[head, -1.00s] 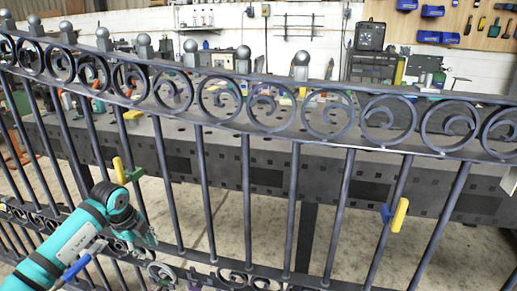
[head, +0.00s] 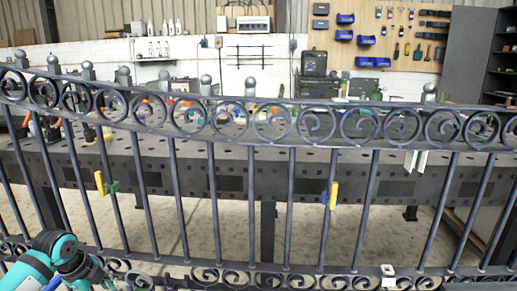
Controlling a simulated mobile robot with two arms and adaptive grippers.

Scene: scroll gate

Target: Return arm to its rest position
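My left arm, teal with dark joints, comes in at the lower left corner. Its gripper (head: 97,277) is low in front of the gate's lower scroll rail, small and partly cut off, so its fingers cannot be made out. No object is clearly seen in it. My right gripper is out of view. The dark metal scroll gate (head: 291,215) spans the whole view, with a row of scroll rings along its top. A yellow clamp (head: 100,184) with a green part is on a left bar. A yellow clamp (head: 333,195) with a blue part is on a bar right of centre.
A long dark perforated workbench (head: 235,172) stands behind the gate with tools on it. A small pale piece (head: 388,271) sits on the lower rail at right. A tool board (head: 385,40) hangs on the back wall. Concrete floor shows between the bars.

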